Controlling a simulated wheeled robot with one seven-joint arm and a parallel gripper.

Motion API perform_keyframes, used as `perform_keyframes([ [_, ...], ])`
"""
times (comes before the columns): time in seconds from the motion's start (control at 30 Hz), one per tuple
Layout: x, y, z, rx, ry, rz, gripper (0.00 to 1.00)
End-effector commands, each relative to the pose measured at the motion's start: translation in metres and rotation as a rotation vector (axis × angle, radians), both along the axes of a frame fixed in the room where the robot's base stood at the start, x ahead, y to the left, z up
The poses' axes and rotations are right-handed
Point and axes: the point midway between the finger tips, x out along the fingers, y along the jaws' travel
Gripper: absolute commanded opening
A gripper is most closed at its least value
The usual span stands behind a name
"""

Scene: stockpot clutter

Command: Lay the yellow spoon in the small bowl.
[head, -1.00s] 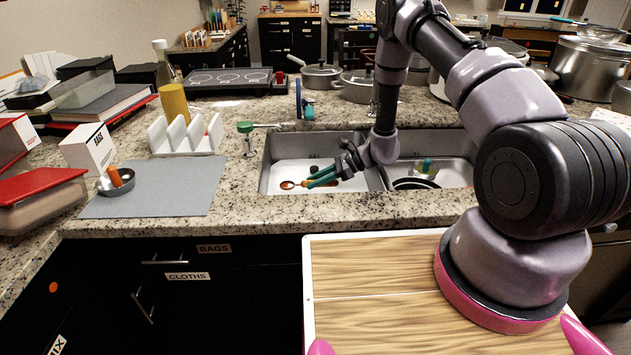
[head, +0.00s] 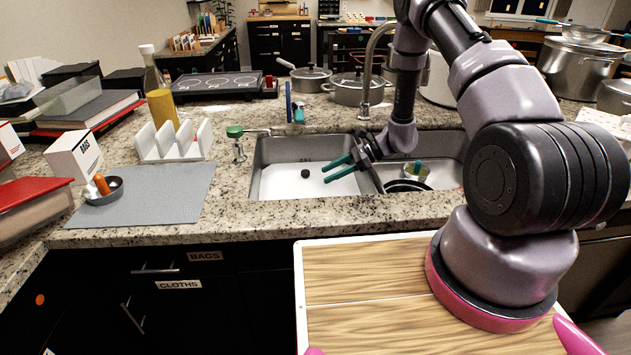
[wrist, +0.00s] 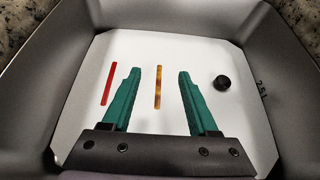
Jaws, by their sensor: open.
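My gripper (head: 332,172) is open over the left sink basin, its two green fingers pointing left and down. In the wrist view my gripper (wrist: 157,85) has a thin amber-yellow strip (wrist: 158,87) showing between its fingers, apart from both. I cannot tell whether this strip is the yellow spoon; no spoon shape shows. A red strip (wrist: 108,84) lies left of the fingers. Neither strip shows in the head view, where the front wall hides part of the basin floor. A small dark bowl (head: 104,197) sits on the grey mat at left, with an orange-brown object in it.
A white rack (head: 172,142) and a box (head: 72,158) stand by the grey mat (head: 165,200), whose right part is clear.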

Motion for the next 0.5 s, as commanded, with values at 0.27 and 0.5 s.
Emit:
perform_keyframes([
  [0.27,0.001,-0.027,0.015,0.0,-0.002,-0.001,0.6],
  [0.5,0.001,-0.028,0.025,-0.005,-0.016,0.013,0.6],
])
